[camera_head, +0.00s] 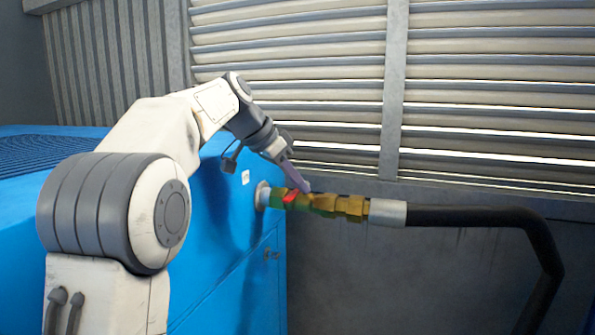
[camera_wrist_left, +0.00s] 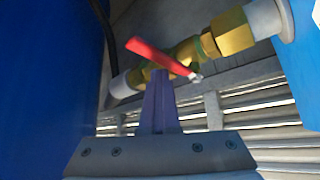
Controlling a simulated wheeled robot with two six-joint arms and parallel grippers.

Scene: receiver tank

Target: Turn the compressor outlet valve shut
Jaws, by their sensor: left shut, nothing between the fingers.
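The compressor outlet valve is a brass body (camera_head: 325,204) on a short pipe from the blue compressor cabinet. It also shows in the left wrist view (camera_wrist_left: 232,34). Its red lever (camera_head: 291,196) shows in the left wrist view (camera_wrist_left: 158,55) as a bar crossing the pipe line at a slant, with a nut at its lower right end. My left gripper (camera_head: 304,188) is shut and empty at the valve. Its fingertips (camera_wrist_left: 160,73) overlap the lever's lower edge in the left wrist view; whether they touch it I cannot tell. My right gripper is not in view.
The blue cabinet (camera_head: 262,262) stands left of the valve. A pale sleeve (camera_head: 387,212) joins the valve to a black hose (camera_head: 470,216) that bends down at the right. A louvred wall (camera_head: 290,60) stands behind. The space below the valve looks clear.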

